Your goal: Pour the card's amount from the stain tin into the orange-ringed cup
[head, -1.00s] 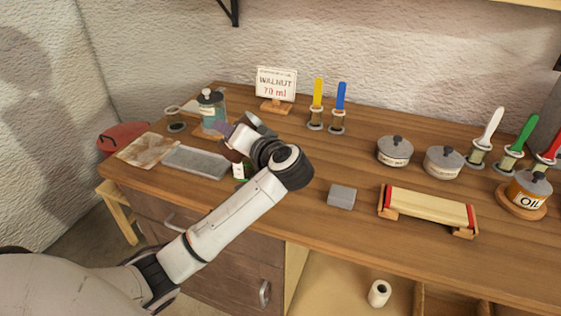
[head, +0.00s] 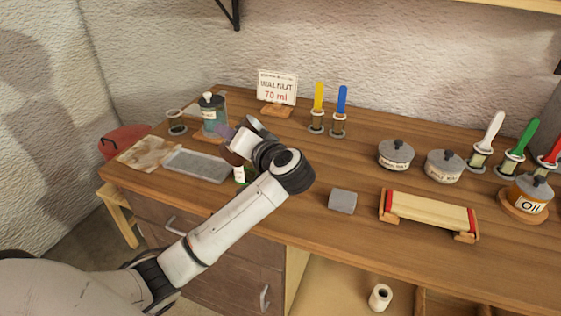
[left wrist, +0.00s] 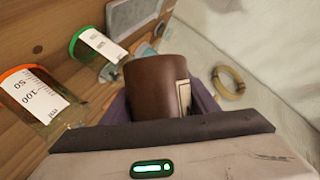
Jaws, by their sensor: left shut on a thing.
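My left gripper (left wrist: 160,106) has its purple fingers shut on a brown tin (left wrist: 157,85) with a pale label, which I take as the stain tin. In the head view the gripper (head: 224,133) is over the left part of the bench, and my wrist hides the tin. In the left wrist view the orange-ringed cup (left wrist: 50,105), marked 50 and 100, stands left of the tin, apart from it. A green-ringed cup (left wrist: 105,55) stands beyond it. The card (head: 277,88) reads WALNUT 70 ml. I cannot tell the tin's exact tilt or any liquid level.
A grey tray (head: 199,166) and a stained cloth (head: 148,153) lie at the bench's left. A lidded glass jar (head: 213,117) stands behind. Brushes, lidded pots (head: 396,154) and an oil jar (head: 530,193) stand to the right.

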